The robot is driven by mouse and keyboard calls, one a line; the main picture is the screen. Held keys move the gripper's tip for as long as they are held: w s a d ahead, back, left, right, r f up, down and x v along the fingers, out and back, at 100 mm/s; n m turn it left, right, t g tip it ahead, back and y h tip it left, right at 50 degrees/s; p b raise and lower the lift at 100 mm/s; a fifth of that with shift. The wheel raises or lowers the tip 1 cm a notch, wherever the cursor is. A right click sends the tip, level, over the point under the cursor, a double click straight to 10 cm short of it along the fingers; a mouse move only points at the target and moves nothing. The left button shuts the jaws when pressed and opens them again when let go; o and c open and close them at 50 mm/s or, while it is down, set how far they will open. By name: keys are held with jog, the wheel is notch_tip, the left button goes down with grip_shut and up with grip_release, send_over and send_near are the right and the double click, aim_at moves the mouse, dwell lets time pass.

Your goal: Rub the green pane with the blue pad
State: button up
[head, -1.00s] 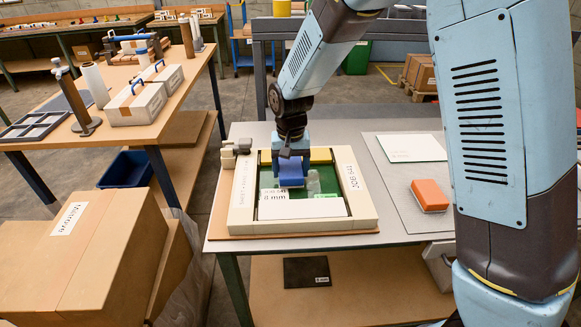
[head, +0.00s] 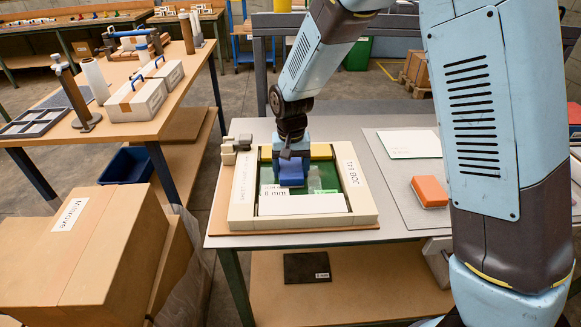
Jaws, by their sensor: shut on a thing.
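The green pane (head: 320,179) lies inside a cream frame (head: 362,203) on the grey table. My gripper (head: 291,160) points down over the pane and is shut on the blue pad (head: 291,177). The pad sits over the pane's middle, left of a pale patch (head: 314,185) on the green. It looks to be on or very close to the pane; I cannot tell if they touch. The pad hides part of the pane, and a white strip covers its near side.
An orange block (head: 430,191) lies on a grey mat to the right, with a white-topped board (head: 408,144) behind it. A small clamp-like fixture (head: 235,148) stands at the frame's far left corner. Cardboard boxes (head: 95,235) stand left of the table.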

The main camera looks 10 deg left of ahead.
aim_at(323, 175)
jog(key=shift+d, duration=0.1)
